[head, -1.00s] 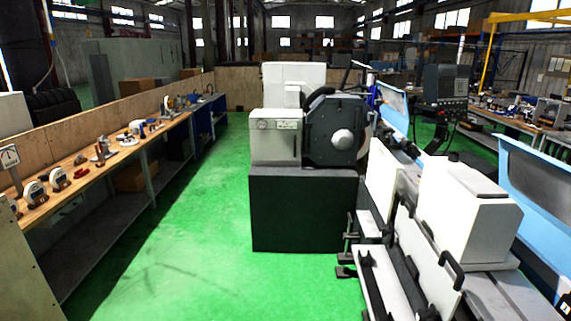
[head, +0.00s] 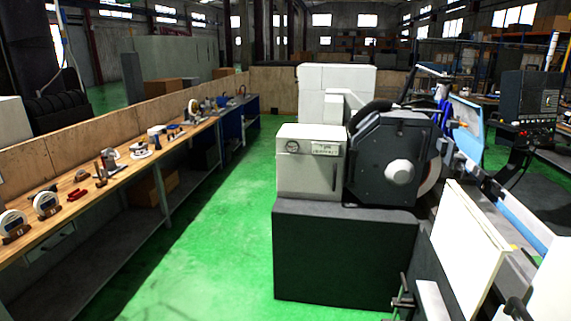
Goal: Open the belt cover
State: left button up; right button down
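The cylindrical grinder stands ahead, right of centre, on a dark base (head: 345,255). Its white box-shaped housing (head: 311,165) has a round dial, a label plate and a dark vertical handle (head: 334,177) on the front. The housing looks closed. I cannot tell for certain which panel is the belt cover. Right of the housing is a dark wheel guard (head: 385,150) with a pale round hub. A taller white cabinet (head: 335,88) stands behind. Neither of my grippers shows in the head view.
A long wooden workbench (head: 100,197) with gauges and small tools runs along the left. Green floor (head: 215,235) lies clear between bench and grinder. White panels (head: 470,245) of the machine bed stand at lower right. A dark control panel (head: 528,100) hangs at right.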

aim_at(301, 173)
jog(key=i+j+z, duration=0.1)
jog(key=i, duration=0.3)
jog(key=i+j+z, duration=0.1)
jog(key=i, duration=0.35)
jog(key=i+j+z, duration=0.1)
jog(key=i+j, duration=0.15)
jog(key=i, duration=0.15)
jog(key=i+z, duration=0.1)
jog(key=i, duration=0.3)
jog(key=i+j+z, duration=0.1)
jog(key=i, duration=0.3)
